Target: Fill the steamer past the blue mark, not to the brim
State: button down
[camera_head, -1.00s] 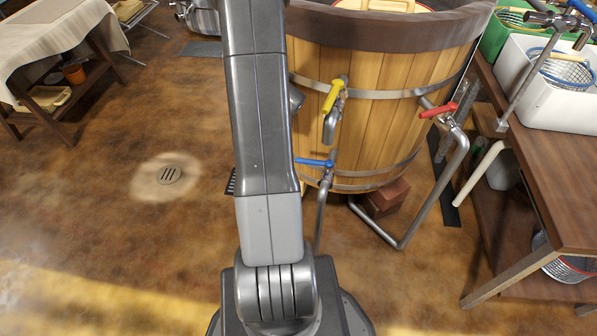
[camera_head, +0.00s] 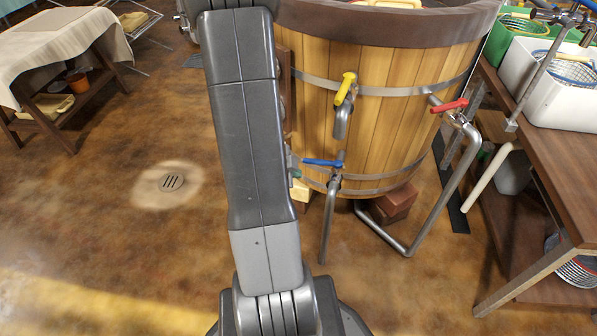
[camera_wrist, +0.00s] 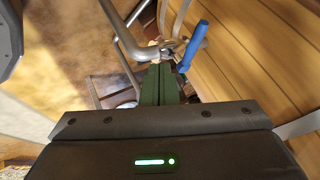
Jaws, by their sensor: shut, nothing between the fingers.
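The steamer is a wooden-stave tub (camera_head: 385,105) with metal hoops and a dark rim. Its front carries a yellow-handled tap (camera_head: 345,88), a red-handled valve (camera_head: 449,106) on a bent pipe, and a low blue-handled valve (camera_head: 323,162). No water stream shows, and neither the water level nor a blue mark can be made out. My gripper (camera_head: 294,167) is beside the left end of the blue handle, partly hidden by my arm. In the wrist view its green fingers (camera_wrist: 160,82) are shut and empty, just left of the blue handle (camera_wrist: 194,45); whether they touch is unclear.
A wooden bench (camera_head: 545,145) with a white bin (camera_head: 560,95) stands at right. Reddish blocks (camera_head: 393,204) are under the tub. A cloth-covered table (camera_head: 60,50) is at far left. The floor around the drain (camera_head: 171,182) is clear.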

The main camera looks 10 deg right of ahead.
aim_at(313, 162)
jog(key=w+d+f+b, duration=0.4)
jog(key=w+d+f, duration=0.1)
jog(key=w, duration=0.1)
jog(key=shift+w+d+f, duration=0.35)
jog(key=shift+w+d, duration=0.05)
jog(key=shift+r, duration=0.1)
jog(key=shift+w+r+p, duration=0.25)
jog(key=shift+w+p, duration=0.15)
jog(key=shift+p, duration=0.8)
jog(key=w+m+p, duration=0.1)
jog(key=p, duration=0.1)
jog(key=shift+g+p, duration=0.4)
jog(key=shift+w+d+f+m+p, duration=0.1)
jog(key=shift+w+m+p, duration=0.1)
jog(key=shift+m+p, duration=0.15)
jog(key=shift+h, duration=0.3)
